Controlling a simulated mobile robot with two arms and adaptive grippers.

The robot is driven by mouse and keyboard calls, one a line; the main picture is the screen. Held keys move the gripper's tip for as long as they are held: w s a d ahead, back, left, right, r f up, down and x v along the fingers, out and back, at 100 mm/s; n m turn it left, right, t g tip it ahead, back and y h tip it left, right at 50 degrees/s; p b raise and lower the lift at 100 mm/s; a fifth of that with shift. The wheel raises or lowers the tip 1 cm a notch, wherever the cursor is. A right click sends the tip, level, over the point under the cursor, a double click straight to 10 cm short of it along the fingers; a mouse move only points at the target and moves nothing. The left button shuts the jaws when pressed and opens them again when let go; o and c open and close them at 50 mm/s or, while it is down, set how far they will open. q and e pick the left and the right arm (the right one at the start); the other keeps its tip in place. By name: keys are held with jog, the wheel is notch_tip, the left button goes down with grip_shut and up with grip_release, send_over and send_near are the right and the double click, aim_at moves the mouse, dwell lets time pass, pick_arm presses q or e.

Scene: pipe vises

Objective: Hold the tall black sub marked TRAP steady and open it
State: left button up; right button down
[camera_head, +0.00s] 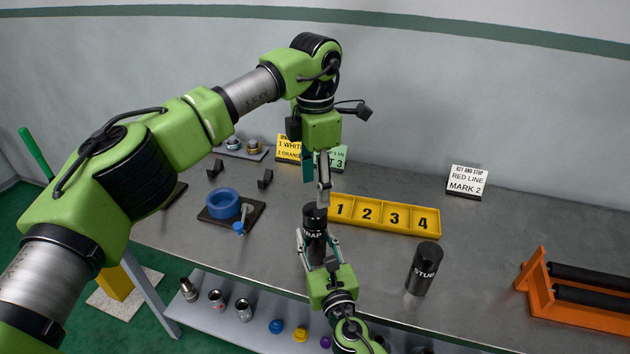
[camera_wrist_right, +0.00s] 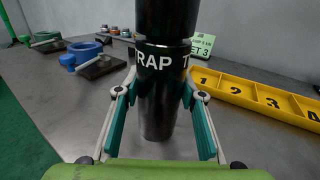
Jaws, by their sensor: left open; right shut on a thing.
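The tall black sub marked TRAP (camera_head: 314,218) stands upright on the grey bench, and it fills the middle of the right wrist view (camera_wrist_right: 162,97). A seam shows around it just above the lettering. My right gripper (camera_head: 317,247) is shut on its lower body from the front, a finger on each side, below the lettering. My left gripper (camera_head: 323,190) is open and points down just above the top of the sub. In the head view its fingers overlap the sub's top edge, so I cannot tell whether they touch it.
A yellow tray numbered 1 to 4 (camera_head: 384,227) lies just right of the sub. A black STUB cylinder (camera_head: 424,268) stands further right, before an orange roller stand (camera_head: 545,290). A blue vise (camera_head: 223,204) sits left. Sign cards (camera_head: 467,181) stand behind.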

aim_at(315, 210)
pick_arm(q)
jog(key=m, duration=0.3)
pick_arm(e)
jog(key=shift+f, duration=0.15)
pick_arm(q)
jog(key=shift+m, duration=0.3)
jog(key=shift+f, duration=3.9)
jog(key=c, duration=1.1)
jog(key=n, duration=0.9)
jog(key=shift+n, duration=0.3)
jog(key=shift+r, duration=0.25)
jog(key=shift+r, duration=0.95)
